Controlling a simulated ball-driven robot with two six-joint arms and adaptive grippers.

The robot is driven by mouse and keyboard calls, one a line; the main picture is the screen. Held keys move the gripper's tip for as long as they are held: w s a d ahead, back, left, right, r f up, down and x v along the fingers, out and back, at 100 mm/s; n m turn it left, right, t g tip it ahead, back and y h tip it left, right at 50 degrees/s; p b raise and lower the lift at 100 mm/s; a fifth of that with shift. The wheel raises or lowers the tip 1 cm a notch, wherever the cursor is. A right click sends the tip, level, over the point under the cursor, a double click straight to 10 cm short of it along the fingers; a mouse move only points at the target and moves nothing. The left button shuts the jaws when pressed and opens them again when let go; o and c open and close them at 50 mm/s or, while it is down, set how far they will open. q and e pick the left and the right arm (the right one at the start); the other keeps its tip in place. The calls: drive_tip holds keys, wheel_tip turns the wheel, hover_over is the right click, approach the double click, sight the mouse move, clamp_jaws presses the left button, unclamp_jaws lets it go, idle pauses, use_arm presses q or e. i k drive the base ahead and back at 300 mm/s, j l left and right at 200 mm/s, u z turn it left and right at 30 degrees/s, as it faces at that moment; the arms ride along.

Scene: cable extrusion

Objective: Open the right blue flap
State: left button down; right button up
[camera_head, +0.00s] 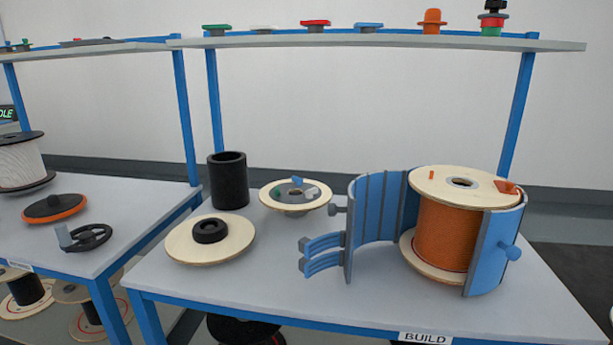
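The spool's front is exposed between the two flaps. Neither of my grippers shows in the head view.
The flaps and spool stand on a grey table with a "BUILD" label (425,338). Wooden discs (205,243) (294,195) and a black cylinder (228,180) occupy its left part. A shelf (380,41) with small parts runs above. The front middle of the table is clear.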

sight(499, 231)
drive_tip(key=z, duration=0.65)
drive_tip(key=j+z, duration=0.75)
drive_tip(key=j, duration=0.15)
drive_tip(key=j+z, duration=0.35)
drive_tip(key=k+j, duration=0.1)
drive_tip(key=j, duration=0.35)
drive_tip(key=j+z, duration=0.1)
drive_tip(key=j, duration=0.4)
drive_tip(key=k+j, duration=0.15)
drive_tip(key=j, duration=0.3)
drive_tip(key=k+j+z, duration=0.15)
drive_tip(key=j, duration=0.3)
